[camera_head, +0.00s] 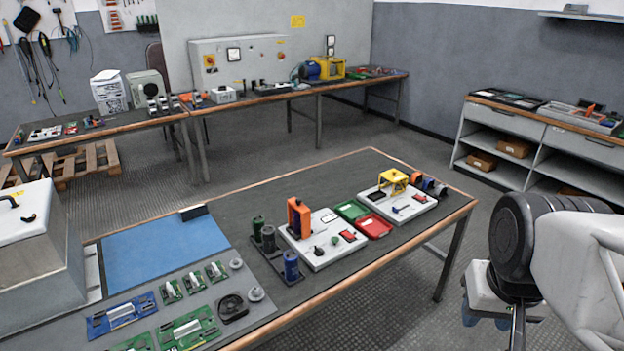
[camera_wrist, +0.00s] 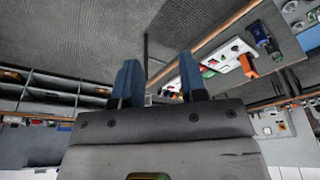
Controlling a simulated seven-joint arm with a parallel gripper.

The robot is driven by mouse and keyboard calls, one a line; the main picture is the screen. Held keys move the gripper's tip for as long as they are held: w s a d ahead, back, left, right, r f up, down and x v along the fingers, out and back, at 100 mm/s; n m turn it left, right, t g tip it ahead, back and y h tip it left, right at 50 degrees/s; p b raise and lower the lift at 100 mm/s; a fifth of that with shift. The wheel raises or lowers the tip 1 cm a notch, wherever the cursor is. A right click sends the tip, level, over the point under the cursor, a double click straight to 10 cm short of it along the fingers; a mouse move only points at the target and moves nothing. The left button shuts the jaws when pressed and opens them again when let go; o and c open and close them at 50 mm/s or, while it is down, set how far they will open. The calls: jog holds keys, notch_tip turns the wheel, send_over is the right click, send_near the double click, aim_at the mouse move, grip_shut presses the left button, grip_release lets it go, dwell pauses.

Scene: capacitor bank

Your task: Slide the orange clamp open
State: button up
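The orange clamp (camera_head: 299,217) is an upright orange block on a white base board (camera_head: 330,250) on the near table. A small red part and a dark-handled tool lie on the same board. In the wrist view the orange clamp (camera_wrist: 248,66) is small and tilted, at the right. My gripper (camera_wrist: 160,77) shows two blue fingers set well apart, with nothing between them. In the head view my arm is at the lower right, beyond the table's right edge and far from the clamp. Whether the clamp is slid open or shut is too small to tell.
Dark green cylinders (camera_head: 268,238) and a blue cylinder (camera_head: 291,266) stand left of and in front of the clamp. Red (camera_head: 374,226) and green (camera_head: 351,210) trays and a yellow frame (camera_head: 393,180) are to its right. Floor is free between my arm and the table.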

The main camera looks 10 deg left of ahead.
jog(key=w+a+r+m, duration=0.1)
jog(key=w+a+r, duration=0.15)
jog(key=w, duration=0.65)
jog(key=w+a+r+m, duration=0.1)
jog(key=w+a+r, duration=0.15)
jog(key=w, duration=0.65)
jog(key=m+g, duration=0.3)
jog(key=m, duration=0.4)
send_over(298, 199)
notch_tip(298, 199, down, 19)
jog(key=shift+f, duration=0.2)
jog(key=shift+f, duration=4.3)
